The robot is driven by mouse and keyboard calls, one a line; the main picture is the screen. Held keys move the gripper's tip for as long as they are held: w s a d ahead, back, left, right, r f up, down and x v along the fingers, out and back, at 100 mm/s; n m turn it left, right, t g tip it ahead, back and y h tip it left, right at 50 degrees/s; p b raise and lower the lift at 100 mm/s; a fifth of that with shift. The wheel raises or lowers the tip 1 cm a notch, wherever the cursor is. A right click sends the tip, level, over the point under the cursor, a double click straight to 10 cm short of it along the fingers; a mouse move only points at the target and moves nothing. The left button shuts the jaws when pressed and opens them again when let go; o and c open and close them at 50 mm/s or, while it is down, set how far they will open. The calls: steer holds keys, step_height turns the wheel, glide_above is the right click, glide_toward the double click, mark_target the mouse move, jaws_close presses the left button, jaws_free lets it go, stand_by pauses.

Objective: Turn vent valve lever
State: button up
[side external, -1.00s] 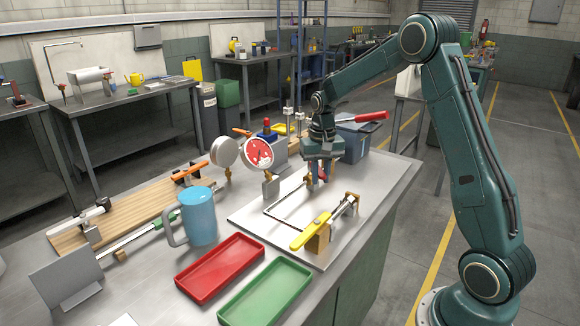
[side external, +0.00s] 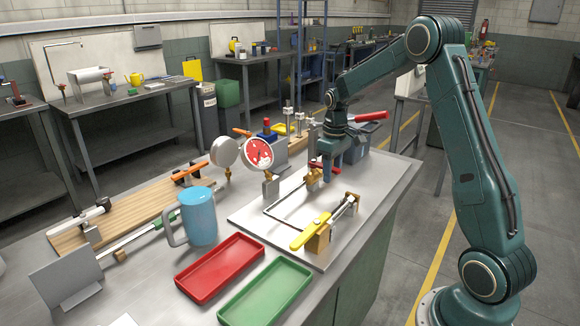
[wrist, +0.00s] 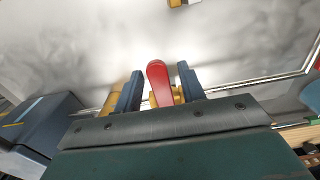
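A red lever (wrist: 158,84) stands between the two blue fingers of my gripper (wrist: 161,86) in the wrist view, with a gap on each side. My gripper is open around it. Brass valve parts (wrist: 179,94) show behind the lever. In the side view my gripper (side external: 330,166) points down over the brass valve (side external: 313,181) at the back of the metal plate, and part of the red lever (side external: 317,166) shows beside a finger. A second valve with a yellow lever (side external: 310,232) sits at the front of the plate. No label shows which is the vent valve.
A red-faced gauge (side external: 258,153) stands left of my gripper. A thin bent tube (side external: 283,221) crosses the plate (side external: 250,220). A blue mug (side external: 199,217), red tray (side external: 220,268) and green tray (side external: 265,293) are in front.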

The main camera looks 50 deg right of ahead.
steer(key=shift+a+r, duration=0.1)
steer(key=shift+r, duration=0.9)
stand_by(0.6)
steer(key=shift+r, duration=2.95)
steer(key=shift+s+a+r, duration=0.15)
steer(key=shift+a+r, duration=0.2)
steer(key=shift+a, duration=0.05)
steer(key=s+a+r+t, duration=0.1)
steer(key=s+a+r, duration=0.35)
steer(key=a, duration=0.25)
steer(key=s+a+r+t, duration=0.2)
steer(key=s+a+r, duration=0.25)
steer(key=a, duration=0.25)
steer(key=s+a+f+t, duration=0.1)
steer(key=s+a, duration=0.3)
steer(key=s, duration=0.3)
steer(key=s+a+f+t, duration=0.1)
steer(key=s+a, duration=0.3)
steer(key=s, duration=0.3)
steer(key=shift+s+f+t, duration=0.25)
steer(key=shift+f+t, duration=0.05)
steer(key=shift+f, duration=0.1)
